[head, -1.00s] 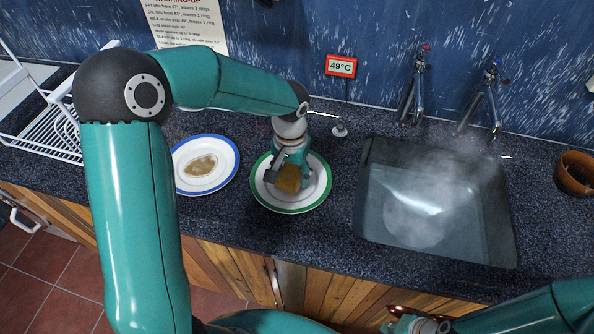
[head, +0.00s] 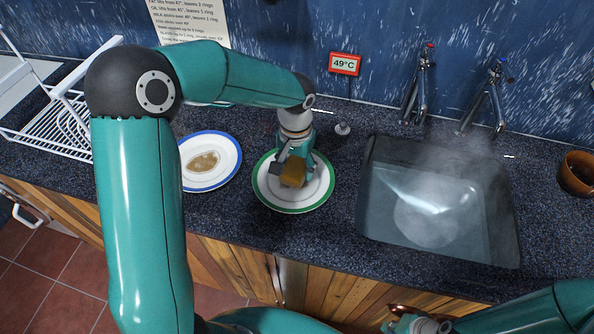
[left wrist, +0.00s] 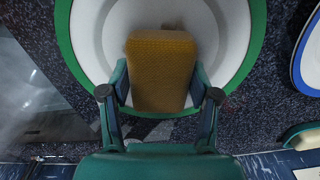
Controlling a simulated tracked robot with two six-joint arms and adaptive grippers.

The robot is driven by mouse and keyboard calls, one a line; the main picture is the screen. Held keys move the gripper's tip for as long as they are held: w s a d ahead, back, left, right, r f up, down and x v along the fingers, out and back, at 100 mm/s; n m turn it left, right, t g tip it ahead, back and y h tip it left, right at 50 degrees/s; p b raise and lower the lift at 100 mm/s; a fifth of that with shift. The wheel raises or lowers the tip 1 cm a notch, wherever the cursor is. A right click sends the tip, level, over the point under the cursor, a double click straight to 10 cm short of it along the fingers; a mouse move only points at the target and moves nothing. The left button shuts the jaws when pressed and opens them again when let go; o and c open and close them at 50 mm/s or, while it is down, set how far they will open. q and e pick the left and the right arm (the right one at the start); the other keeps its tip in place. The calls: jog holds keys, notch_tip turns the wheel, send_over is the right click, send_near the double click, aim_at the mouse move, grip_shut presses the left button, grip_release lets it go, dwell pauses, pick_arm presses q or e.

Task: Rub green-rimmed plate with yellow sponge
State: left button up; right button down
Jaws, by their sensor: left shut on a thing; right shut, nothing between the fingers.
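The green-rimmed plate (head: 296,207) lies on the dark counter left of the sink. My left gripper (head: 290,165) is over the plate, shut on the yellow sponge (head: 293,174). In the left wrist view the sponge (left wrist: 160,70) sits between the two fingers, with the white face of the plate (left wrist: 90,35) beyond it. The sponge is over the inside of the plate; I cannot tell for sure whether it touches. The part of the plate under the sponge is hidden. My right gripper (head: 405,325) is at the bottom edge, shut and empty, away from the plate.
A blue-rimmed plate (head: 228,165) with a brown stain lies just left. A steaming sink (head: 440,205) with two taps (head: 420,85) is at the right. A brown pot (head: 577,172) stands at the far right, a white rack (head: 50,130) at the left. A 49°C display (head: 344,64) hangs behind.

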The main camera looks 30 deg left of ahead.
pick_arm(q)
jog(key=shift+w, duration=0.1)
jog(key=shift+w+r+p, duration=0.1)
jog(key=shift+r+p, duration=0.5)
jog(key=shift+r, duration=0.25)
jog(key=shift+r+p, duration=1.5)
jog(key=shift+r, duration=0.65)
jog(key=shift+r+p, duration=1)
jog(key=shift+r, duration=0.55)
